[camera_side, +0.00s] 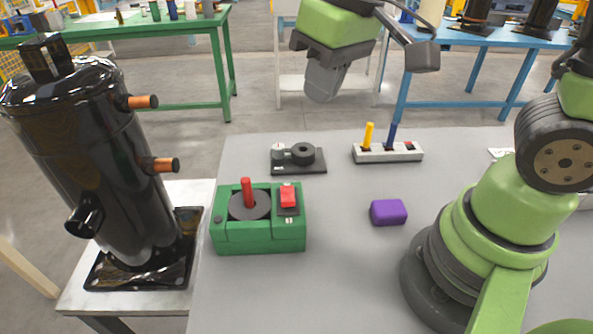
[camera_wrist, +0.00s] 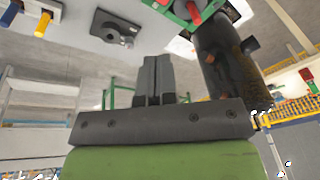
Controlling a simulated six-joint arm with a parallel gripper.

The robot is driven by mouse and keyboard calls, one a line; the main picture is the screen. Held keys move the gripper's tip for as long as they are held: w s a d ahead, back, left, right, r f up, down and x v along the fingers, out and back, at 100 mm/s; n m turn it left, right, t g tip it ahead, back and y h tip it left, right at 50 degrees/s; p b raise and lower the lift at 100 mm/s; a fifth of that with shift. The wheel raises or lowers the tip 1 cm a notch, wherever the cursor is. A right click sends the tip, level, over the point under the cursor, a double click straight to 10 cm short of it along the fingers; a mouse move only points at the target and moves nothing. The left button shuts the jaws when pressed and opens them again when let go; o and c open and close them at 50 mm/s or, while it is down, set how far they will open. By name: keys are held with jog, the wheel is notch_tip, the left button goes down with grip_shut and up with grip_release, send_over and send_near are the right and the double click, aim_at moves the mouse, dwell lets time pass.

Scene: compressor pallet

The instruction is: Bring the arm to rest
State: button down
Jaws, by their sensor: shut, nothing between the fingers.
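My gripper (camera_side: 322,84) hangs above the far part of the grey table (camera_side: 340,270) in the side view, pointing down and clear of everything. In the wrist view my gripper (camera_wrist: 156,68) shows with its two dark fingers together and nothing between them. The arm's base stands at the right of the table.
On the table are a green box (camera_side: 260,238) with a red peg and red switch, a purple block (camera_side: 388,212), a black plate with a round part (camera_side: 299,160), and a grey holder (camera_side: 388,152) with yellow and blue pegs. A black compressor (camera_side: 95,150) stands at left.

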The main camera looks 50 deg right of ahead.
jog(key=s+d+r+m+t, duration=0.2)
jog(key=s+r+m+t, duration=0.2)
jog(key=s, duration=0.6)
notch_tip(320, 180, up, 2)
jog(key=shift+d+r+t+y, duration=0.1)
jog(key=shift+d+t+y, duration=0.2)
jog(key=shift+y, duration=0.1)
